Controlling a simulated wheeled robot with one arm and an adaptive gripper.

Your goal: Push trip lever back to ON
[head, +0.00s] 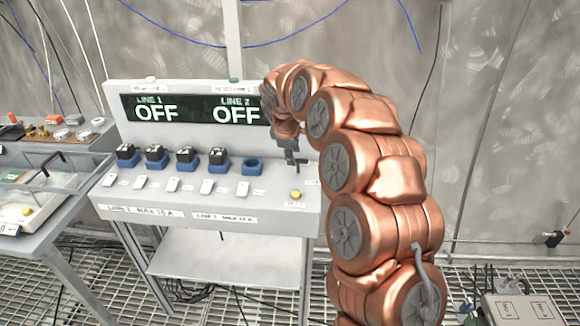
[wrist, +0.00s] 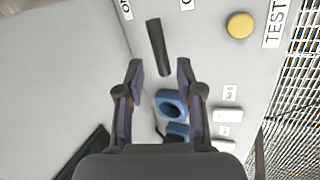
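The trip lever is a dark bar (wrist: 158,47) on the grey panel in the wrist view. A label reading "ON" (wrist: 126,9) lies at its upper left, and a cut-off label is at its upper right. My gripper (wrist: 160,68) is open, with the lever's near end between its fingertips in the picture; I cannot tell whether they touch. In the head view my gripper (head: 291,158) points down over the right part of the console (head: 130,207), and the lever cannot be made out there. The display (head: 190,109) reads LINE 1 OFF and LINE 2 OFF.
A yellow button (head: 295,195) sits near the console's right front; the wrist view shows "TEST" beside it. An empty blue socket (head: 253,167), several black-topped blue sockets and white switches line the console. Another bench (head: 80,160) stands left. Grating floor surrounds it.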

